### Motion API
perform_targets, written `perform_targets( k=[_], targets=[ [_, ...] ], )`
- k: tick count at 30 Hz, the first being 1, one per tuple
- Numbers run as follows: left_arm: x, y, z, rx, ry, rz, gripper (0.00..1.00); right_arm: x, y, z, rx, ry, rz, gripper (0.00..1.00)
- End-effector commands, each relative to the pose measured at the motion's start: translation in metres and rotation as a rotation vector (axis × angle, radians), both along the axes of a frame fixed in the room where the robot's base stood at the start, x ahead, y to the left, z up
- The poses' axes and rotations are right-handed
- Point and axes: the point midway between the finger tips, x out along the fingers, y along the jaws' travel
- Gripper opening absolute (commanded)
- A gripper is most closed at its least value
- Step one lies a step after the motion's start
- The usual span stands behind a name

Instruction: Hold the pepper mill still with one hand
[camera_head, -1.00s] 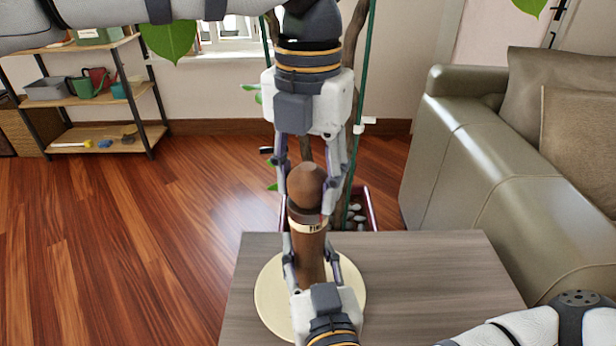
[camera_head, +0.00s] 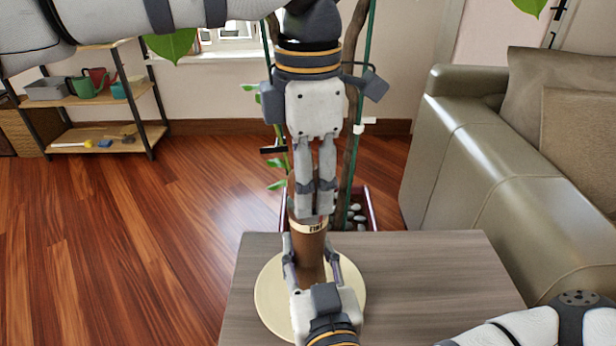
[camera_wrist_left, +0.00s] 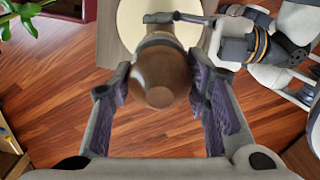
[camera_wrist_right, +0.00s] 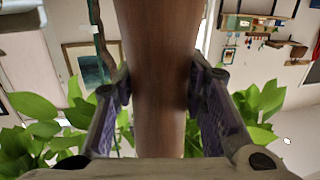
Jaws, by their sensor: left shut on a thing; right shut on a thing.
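The brown wooden pepper mill (camera_head: 309,246) stands upright over a round cream board on the grey table, a pale lettered band around it. My right gripper (camera_head: 311,268) is shut on its lower body from the near side. In the right wrist view the brown body (camera_wrist_right: 158,75) runs between the fingers. My left gripper (camera_head: 314,208) points down from above and is shut on the rounded top. Its fingers hide most of the top in the head view. The left wrist view shows the brown knob (camera_wrist_left: 161,75) between the finger pads. The mill's foot is hidden behind my right gripper.
The round cream board (camera_head: 268,300) lies on the grey table (camera_head: 430,275), whose right part is clear. A green-grey sofa (camera_head: 450,160) stands to the right. A potted plant in a dark red planter (camera_head: 370,205) is behind the table. A shelf (camera_head: 105,140) stands far left.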

Motion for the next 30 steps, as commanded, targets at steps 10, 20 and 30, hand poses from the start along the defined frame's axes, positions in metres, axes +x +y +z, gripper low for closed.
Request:
perform_targets(
  k=[10,20,30],
  targets=[
    [-0.0015,-0.0010,-0.0012,0.000,0.003,-0.329,0.15,-0.0007,-0.0003,-0.0049,-0.008,0.011,0.001,0.00],
    [-0.0018,-0.0014,-0.0014,0.000,0.002,-0.635,0.15,-0.0006,-0.0003,-0.0048,-0.008,0.011,0.001,0.00],
    [-0.0023,-0.0016,-0.0011,0.000,0.002,-0.871,0.15,-0.0005,-0.0003,-0.0047,-0.008,0.010,0.000,0.00]
  ],
)
